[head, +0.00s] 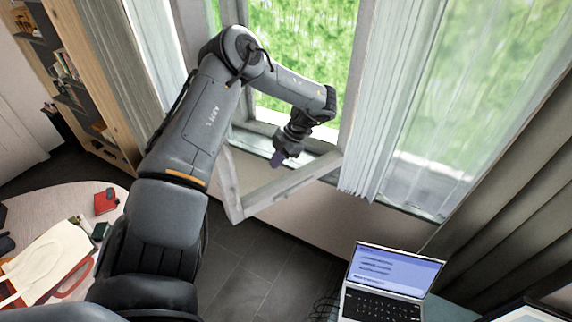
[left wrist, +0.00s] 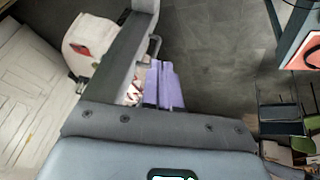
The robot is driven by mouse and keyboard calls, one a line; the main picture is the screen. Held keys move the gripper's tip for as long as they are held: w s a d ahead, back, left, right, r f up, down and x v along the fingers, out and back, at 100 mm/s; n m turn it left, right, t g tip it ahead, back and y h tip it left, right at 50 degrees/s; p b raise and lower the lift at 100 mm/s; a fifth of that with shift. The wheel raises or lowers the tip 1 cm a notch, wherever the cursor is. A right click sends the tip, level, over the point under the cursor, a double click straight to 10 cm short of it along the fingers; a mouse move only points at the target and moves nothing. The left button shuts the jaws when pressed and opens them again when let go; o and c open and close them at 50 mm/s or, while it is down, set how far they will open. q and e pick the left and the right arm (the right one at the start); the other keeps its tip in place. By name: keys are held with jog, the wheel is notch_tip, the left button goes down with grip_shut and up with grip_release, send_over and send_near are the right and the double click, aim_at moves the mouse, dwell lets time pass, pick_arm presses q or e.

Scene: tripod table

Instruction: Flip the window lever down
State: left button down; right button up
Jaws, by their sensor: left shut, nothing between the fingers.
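The window sash (head: 285,190) stands open into the room, its pale frame tilted in the head view. In the left wrist view the closed purple fingers (left wrist: 164,86) are just right of a grey frame bar (left wrist: 122,62). A small thin bent piece (left wrist: 154,48), perhaps the window lever, sticks out from that bar's right side, above the fingers in the picture. I cannot clearly tell the lever in the head view. My right gripper is not in view.
Pale curtains (head: 380,95) hang right of the sash. An open laptop (head: 393,273) is at the lower right. A round table (head: 50,207) with a red item (head: 106,201) and a bag (head: 45,262) stands at left. Dark tiled floor (head: 245,265) is clear below the sash.

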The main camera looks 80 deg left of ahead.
pick_arm(q)
jog(key=shift+w+a+b, duration=0.15)
jog(key=shift+w+b, duration=0.1)
jog(key=shift+w, duration=0.5)
jog(key=shift+w+a+b, duration=0.1)
jog(key=shift+w+b, duration=0.1)
jog(key=shift+w, duration=0.55)
